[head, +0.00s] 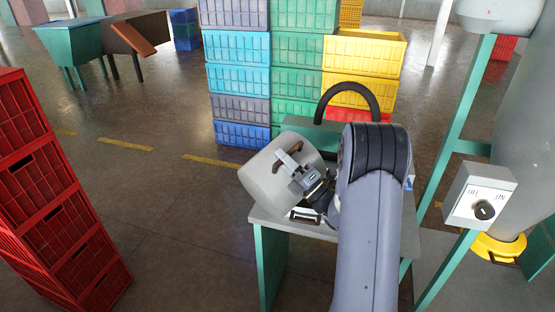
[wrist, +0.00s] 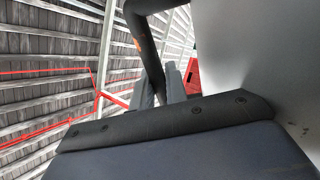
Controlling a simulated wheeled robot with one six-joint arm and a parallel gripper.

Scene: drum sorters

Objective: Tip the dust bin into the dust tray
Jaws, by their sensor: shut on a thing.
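My gripper (head: 290,160) is shut on the bin's handle. In the wrist view the bin's pale wall (wrist: 260,60) fills the right side, and the fingers (wrist: 168,85) meet the dark handle. The bin's mouth and anything inside are hidden. I cannot clearly make out the dust tray; the bin and my arm cover much of the stand top.
A black curved hose (head: 349,88) rises behind my arm. Stacked crates (head: 239,78) stand behind the stand, and red crates (head: 55,210) at left. A switch box (head: 480,198) and green frame are at right. The floor between the stand and red crates is clear.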

